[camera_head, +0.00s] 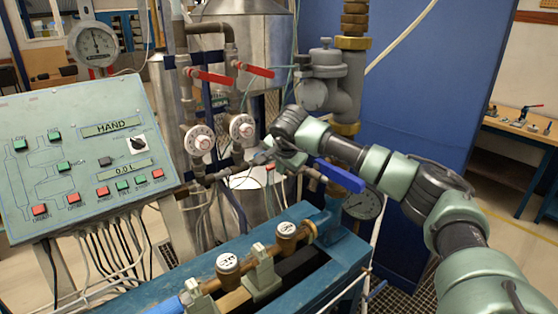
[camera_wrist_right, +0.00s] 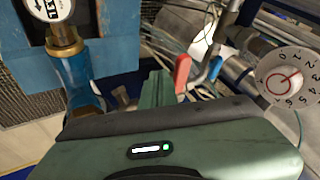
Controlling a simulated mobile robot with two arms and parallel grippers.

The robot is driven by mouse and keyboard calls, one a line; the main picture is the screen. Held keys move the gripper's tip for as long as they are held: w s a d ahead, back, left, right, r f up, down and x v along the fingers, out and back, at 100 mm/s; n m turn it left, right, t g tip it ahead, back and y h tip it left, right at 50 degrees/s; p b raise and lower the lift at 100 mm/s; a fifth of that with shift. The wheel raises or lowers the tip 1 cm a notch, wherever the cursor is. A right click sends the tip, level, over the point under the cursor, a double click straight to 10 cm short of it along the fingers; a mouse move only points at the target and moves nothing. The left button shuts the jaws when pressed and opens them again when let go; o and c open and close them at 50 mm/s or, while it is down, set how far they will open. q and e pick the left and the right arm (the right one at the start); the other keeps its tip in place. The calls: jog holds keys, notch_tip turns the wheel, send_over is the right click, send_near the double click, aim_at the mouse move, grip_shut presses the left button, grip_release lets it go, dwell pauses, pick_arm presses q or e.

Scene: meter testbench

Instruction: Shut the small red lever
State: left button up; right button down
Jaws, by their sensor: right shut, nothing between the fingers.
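My right gripper (camera_head: 262,158) is shut and empty at the pipework in the middle of the head view. A small red lever (camera_head: 270,167) shows just below and beside its fingertips. In the right wrist view this red lever (camera_wrist_right: 182,73) stands upright, close to the right of my green shut fingers (camera_wrist_right: 158,88). I cannot tell whether they touch. The lever's lower end is partly hidden by the gripper. Two larger red levers (camera_head: 211,76) (camera_head: 257,70) sit higher on the vertical pipes. My left gripper is not in view.
Two white dials (camera_head: 199,139) (camera_head: 242,127) are close above my gripper. A blue lever handle (camera_head: 339,175) sticks out at the right. A blue bench (camera_head: 205,265) with brass meters lies below. A control panel (camera_head: 75,190) stands at the left.

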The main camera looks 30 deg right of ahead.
jog(key=shift+w+a, duration=0.1)
jog(key=shift+w, duration=0.4)
jog(key=shift+w+a+r+m+h, duration=0.1)
jog(key=shift+w+a+m+h, duration=0.25)
jog(key=shift+w+m, duration=0.25)
jog(key=shift+r, duration=0.15)
